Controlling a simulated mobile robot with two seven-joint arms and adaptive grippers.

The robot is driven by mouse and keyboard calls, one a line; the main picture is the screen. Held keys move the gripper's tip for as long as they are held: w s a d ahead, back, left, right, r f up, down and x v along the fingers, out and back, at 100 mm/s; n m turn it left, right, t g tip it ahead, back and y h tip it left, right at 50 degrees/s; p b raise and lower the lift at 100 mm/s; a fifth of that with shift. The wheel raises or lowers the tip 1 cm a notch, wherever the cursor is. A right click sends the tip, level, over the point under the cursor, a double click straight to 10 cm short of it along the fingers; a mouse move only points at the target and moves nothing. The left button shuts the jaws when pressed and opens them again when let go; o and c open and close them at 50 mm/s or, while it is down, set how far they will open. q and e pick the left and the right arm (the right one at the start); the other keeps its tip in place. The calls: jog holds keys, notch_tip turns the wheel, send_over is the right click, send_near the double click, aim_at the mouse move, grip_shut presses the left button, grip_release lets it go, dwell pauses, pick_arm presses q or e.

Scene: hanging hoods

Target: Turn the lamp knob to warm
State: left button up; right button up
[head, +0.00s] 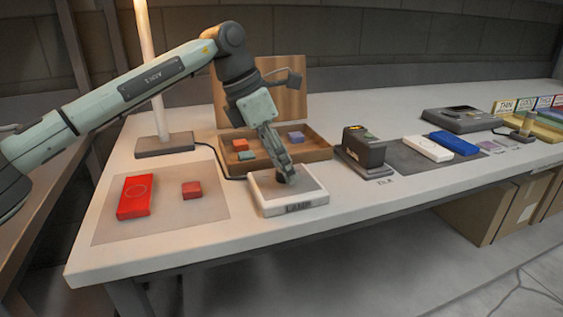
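The lamp control is a white box (262,207) with a grey top and a "LAMP" label on its front edge, near the middle of the table. A dark knob sits on its top, mostly hidden by my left gripper (284,176). My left gripper points down with its fingertips at the knob. Whether the fingers are closed on it or only around it is too small to tell. The knob's pointer and any warm mark cannot be read. The lamp (151,75) is a lit, pale warm tube standing on a dark base at the back left. My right gripper is not in view.
Behind the box is an open wooden case (318,153) with small coloured blocks. A grey mat (112,232) at left holds a red box (134,197) and a red block (192,190). A black device (361,150) stands close at right. A cable runs behind.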

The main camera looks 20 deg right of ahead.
pick_arm(q)
jog(key=v, duration=1.2)
